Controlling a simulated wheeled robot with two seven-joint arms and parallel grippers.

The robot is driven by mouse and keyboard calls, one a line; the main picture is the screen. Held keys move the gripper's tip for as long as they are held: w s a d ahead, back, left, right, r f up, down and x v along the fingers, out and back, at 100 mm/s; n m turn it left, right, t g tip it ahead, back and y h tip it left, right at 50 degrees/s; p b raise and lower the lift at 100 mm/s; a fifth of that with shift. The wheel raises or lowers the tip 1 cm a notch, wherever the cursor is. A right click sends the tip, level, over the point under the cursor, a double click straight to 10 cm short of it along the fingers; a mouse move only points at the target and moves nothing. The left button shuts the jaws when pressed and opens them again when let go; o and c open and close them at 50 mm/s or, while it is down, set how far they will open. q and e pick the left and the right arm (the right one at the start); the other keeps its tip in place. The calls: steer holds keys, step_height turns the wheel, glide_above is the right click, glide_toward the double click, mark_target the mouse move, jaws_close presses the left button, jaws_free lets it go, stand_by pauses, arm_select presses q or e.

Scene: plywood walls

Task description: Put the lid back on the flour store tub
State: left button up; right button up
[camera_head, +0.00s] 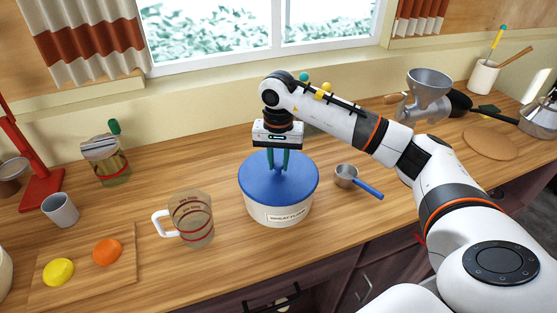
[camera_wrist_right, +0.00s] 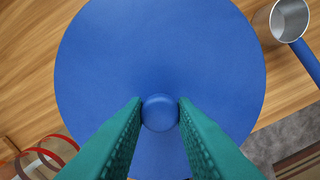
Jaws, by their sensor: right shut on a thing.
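The flour tub (camera_head: 281,214) is cream-coloured with a label reading wheat flour and stands upright on the wooden counter. The round blue lid (camera_head: 301,180) lies over the tub's mouth; from here I cannot tell whether it is fully seated. The lid also fills the middle of the right wrist view (camera_wrist_right: 160,50). My right gripper (camera_head: 279,169) points straight down over the lid. Its green fingers in the right wrist view (camera_wrist_right: 160,112) are shut on the lid's round blue knob (camera_wrist_right: 160,113). My left gripper is not in view.
A clear measuring jug (camera_head: 192,219) stands close left of the tub, and a metal scoop with a blue handle (camera_head: 347,176) lies close to its right. A board (camera_head: 90,283) with a lemon and an orange is at the left. A window is behind the counter.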

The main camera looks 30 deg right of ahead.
steer(key=shift+f+b, duration=0.2)
steer(key=shift+b, duration=0.25)
stand_by(1.2)
steer(key=o, duration=1.5)
steer(key=shift+o, duration=0.2)
steer(key=shift+r, duration=0.1)
steer(key=shift+r+p, duration=2)
steer(key=shift+r, duration=1.45)
